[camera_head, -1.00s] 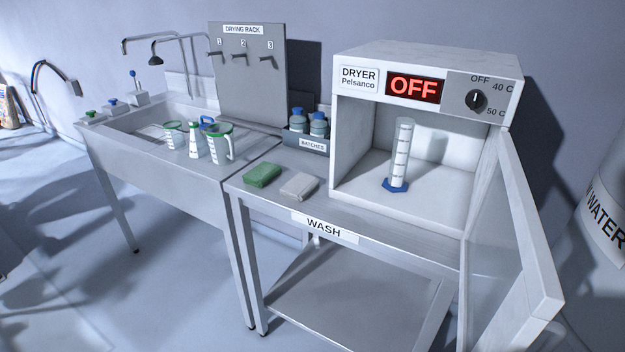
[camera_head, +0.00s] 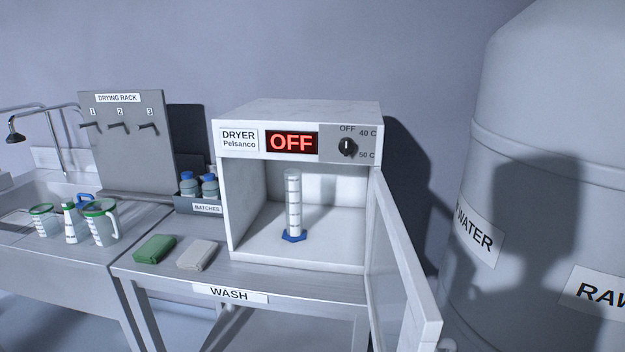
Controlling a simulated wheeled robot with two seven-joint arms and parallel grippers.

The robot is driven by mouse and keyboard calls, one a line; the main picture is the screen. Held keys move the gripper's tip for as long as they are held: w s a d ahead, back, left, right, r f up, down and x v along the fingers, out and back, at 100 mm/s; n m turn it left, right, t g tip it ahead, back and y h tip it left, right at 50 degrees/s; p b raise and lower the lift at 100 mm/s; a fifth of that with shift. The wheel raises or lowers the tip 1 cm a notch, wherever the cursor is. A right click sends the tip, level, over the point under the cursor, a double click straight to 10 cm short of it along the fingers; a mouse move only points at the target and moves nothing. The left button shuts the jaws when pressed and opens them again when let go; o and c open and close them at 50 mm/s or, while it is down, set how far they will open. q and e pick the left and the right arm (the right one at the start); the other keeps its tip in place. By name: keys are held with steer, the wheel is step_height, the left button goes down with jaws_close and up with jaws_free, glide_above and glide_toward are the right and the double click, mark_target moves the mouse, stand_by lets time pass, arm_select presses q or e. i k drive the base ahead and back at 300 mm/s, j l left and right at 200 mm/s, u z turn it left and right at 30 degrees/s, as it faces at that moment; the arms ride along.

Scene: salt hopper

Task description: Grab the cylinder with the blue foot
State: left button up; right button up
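A clear graduated cylinder (camera_head: 293,205) with a blue foot (camera_head: 294,236) stands upright inside the open white dryer (camera_head: 300,109), near the middle of its floor. The dryer's display reads OFF. Its door (camera_head: 405,265) is swung open to the right. Neither of my grippers can be made out in the view; only a small pale piece shows at the bottom right edge, too little to identify.
A green sponge (camera_head: 154,249) and a pale sponge (camera_head: 196,255) lie on the wash table left of the dryer. A batches box (camera_head: 206,208) with blue-capped bottles stands behind them. The sink's jug (camera_head: 101,223) is further left. A large tank (camera_head: 545,120) stands at right.

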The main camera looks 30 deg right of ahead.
mark_target(294, 232)
steer(key=i+j+z, duration=0.3)
steer(key=j, duration=0.3)
steer(key=i+j+z, duration=0.35)
steer(key=j, duration=0.35)
steer(key=i+j+z, duration=0.15)
steer(key=j, duration=0.2)
